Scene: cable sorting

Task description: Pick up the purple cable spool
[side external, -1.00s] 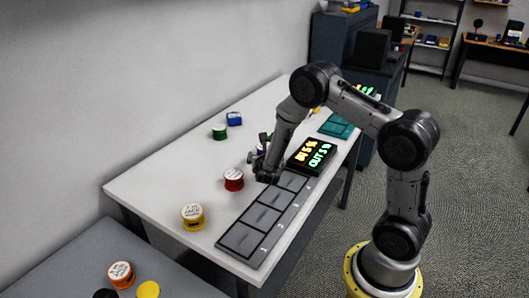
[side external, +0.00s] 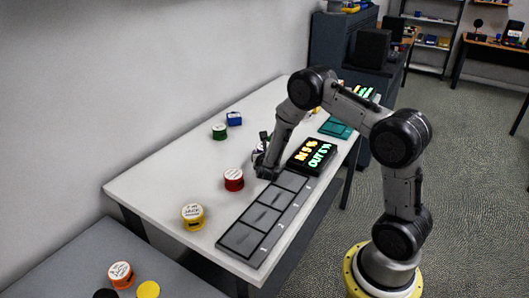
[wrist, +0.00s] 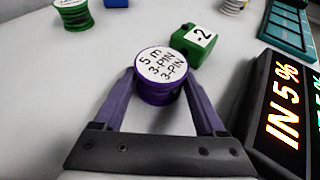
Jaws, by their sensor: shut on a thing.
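The purple cable spool (wrist: 158,97) has a white top label reading "5 m 3-PIN 3-PIN" and stands upright in the middle of the wrist view. My gripper (wrist: 158,88) has one finger on each side of it and is shut on it. In the side external view my gripper (side external: 262,166) is low over the white table, left of the display box. The spool is mostly hidden there behind the gripper. I cannot tell whether the spool touches the table.
A green block (wrist: 191,48) marked "-2" stands just behind the spool. The lit display box (wrist: 285,100) is close on the right. Red (side external: 233,180), yellow (side external: 193,218) and green (side external: 219,133) spools stand on the table. A dark slotted tray (side external: 240,238) lies along the front edge.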

